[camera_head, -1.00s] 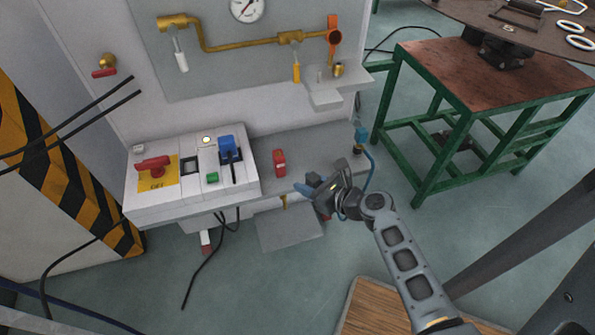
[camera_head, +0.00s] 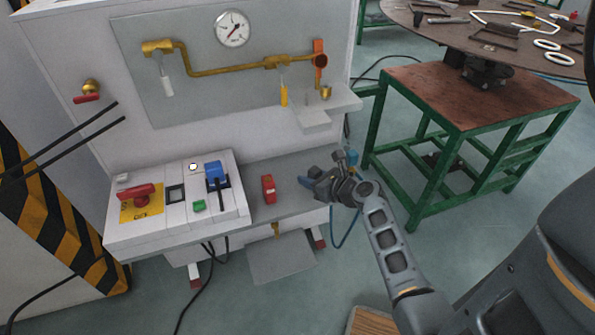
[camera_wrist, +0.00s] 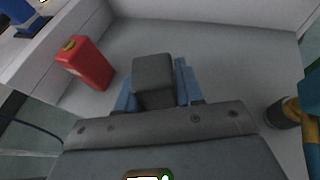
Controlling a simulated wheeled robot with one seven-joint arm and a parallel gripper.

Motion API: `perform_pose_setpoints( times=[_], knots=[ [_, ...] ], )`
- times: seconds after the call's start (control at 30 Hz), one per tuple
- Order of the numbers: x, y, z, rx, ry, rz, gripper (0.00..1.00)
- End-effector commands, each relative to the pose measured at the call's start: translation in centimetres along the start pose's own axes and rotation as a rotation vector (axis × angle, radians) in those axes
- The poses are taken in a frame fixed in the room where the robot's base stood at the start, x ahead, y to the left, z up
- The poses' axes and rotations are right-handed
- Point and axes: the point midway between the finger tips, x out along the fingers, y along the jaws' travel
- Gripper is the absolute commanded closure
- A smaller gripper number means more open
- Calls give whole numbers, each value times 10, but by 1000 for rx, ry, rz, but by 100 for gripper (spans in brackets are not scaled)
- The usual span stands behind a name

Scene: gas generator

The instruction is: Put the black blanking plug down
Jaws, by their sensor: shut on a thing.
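The black blanking plug (camera_wrist: 153,78) is a dark, block-like piece held between the blue fingers of my gripper (camera_wrist: 156,88) in the wrist view. Its underside is hidden, so I cannot tell whether it touches the grey shelf (camera_wrist: 215,45). In the head view my gripper (camera_head: 309,182) is over the right part of the shelf (camera_head: 292,174), to the right of the red block. The plug is not clear in that view.
A red block (camera_head: 268,189) stands on the shelf left of my gripper. The switch box (camera_head: 180,205) is further left. Bare shelf lies beyond the plug.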

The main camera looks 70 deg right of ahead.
Motion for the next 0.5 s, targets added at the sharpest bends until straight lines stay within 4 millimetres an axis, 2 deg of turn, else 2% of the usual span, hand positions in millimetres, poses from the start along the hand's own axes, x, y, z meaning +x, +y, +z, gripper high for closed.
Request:
perform_pose_setpoints(
  times=[0.03,0.27,0.47,0.5],
  knots=[
    [7,0,4,0,-2,1,100],
    [23,0,10,-1,-2,0,100],
    [54,0,23,-1,-2,1,100],
    [56,0,14,2,2,0,100]
  ],
)
